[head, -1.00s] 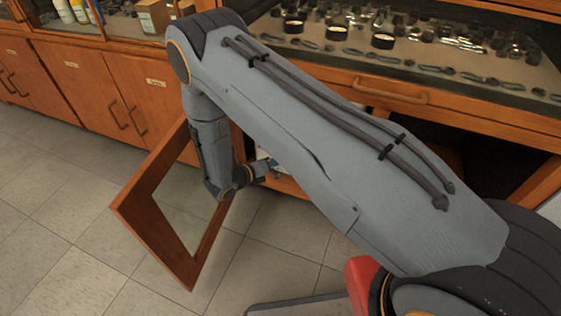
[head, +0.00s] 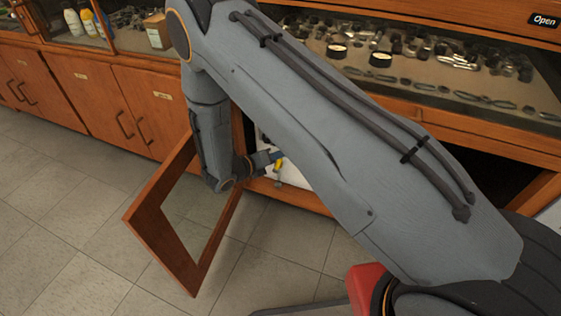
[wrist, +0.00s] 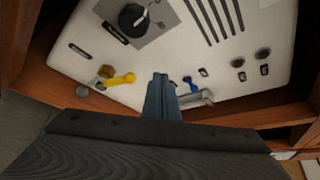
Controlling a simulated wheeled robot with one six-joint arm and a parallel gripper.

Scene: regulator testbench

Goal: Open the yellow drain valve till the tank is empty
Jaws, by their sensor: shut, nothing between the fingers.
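The yellow drain valve (wrist: 118,79) is on a white panel (wrist: 75,62) in the wrist view, its lever pointing right from a brass-coloured body. In the head view the yellow valve (head: 278,167) shows just below the gripper's end. My gripper (wrist: 161,82) is shut and empty, its fingers pointing at the panel to the right of the yellow lever, apart from it in the picture. A blue valve handle (wrist: 191,84) with a grey lever (wrist: 196,98) is right of the fingers. I cannot make out the tank.
The panel carries a black dial knob (wrist: 133,19), slots and small knobs. It sits inside a wooden cabinet. An open framed door (head: 150,212) hangs left of my arm. Closed cabinets (head: 120,105) line the left wall. Tiled floor (head: 60,215) is clear in front.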

